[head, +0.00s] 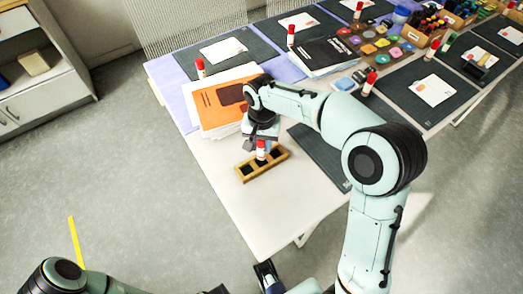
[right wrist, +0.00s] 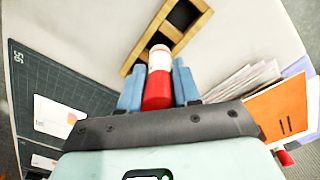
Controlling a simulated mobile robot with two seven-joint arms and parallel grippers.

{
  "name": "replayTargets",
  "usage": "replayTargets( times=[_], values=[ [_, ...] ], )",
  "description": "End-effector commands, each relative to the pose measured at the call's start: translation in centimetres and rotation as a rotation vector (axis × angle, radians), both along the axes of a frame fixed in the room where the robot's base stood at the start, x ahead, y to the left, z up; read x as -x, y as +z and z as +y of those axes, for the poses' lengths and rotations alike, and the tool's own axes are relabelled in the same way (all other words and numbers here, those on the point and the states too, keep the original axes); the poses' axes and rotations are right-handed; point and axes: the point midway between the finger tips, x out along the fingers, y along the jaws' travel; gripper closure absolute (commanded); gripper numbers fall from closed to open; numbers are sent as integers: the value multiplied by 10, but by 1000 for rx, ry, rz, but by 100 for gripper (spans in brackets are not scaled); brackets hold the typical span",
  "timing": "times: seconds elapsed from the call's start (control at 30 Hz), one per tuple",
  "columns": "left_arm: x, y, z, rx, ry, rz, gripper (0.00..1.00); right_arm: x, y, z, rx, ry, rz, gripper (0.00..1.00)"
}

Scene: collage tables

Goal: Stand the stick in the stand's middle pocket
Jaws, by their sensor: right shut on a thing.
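The stick, with a red upper part and a white lower part, shows in the head view (head: 261,147) and in the right wrist view (right wrist: 159,62). My right gripper (right wrist: 158,88) is shut on it, with blue fingers on either side. The wooden stand (head: 244,177) lies on the white table below the gripper; it also shows in the right wrist view (right wrist: 199,27), with dark pockets. In the head view the stick's white end overlaps the stand's middle. I cannot tell whether that end is inside a pocket or above it.
An orange folder (head: 218,104) and papers lie just behind the stand. A dark cutting mat (head: 318,150) is to its right. More mats, cards and red-capped sticks stand farther back. White table is bare in front of the stand.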

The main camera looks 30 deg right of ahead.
Motion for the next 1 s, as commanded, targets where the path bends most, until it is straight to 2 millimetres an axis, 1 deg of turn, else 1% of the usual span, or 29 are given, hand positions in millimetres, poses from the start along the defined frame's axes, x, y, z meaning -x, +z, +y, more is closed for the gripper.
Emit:
replayTargets(
  times=[0.03,0.1,0.23,0.57,1.0],
  values=[
    [0,-2,0,-1,1,-2,36,1,-10,0,1,-1,6,100],
    [-1,-3,0,0,0,-4,36,1,-22,-1,1,-1,6,100],
    [-1,-5,0,-1,1,-7,36,1,-35,0,1,-1,3,100],
    [-2,-5,0,-1,2,-8,36,0,-37,0,0,-1,1,100],
    [-4,-10,0,-2,4,-17,36,2,-52,0,1,-1,11,100]
  ],
)
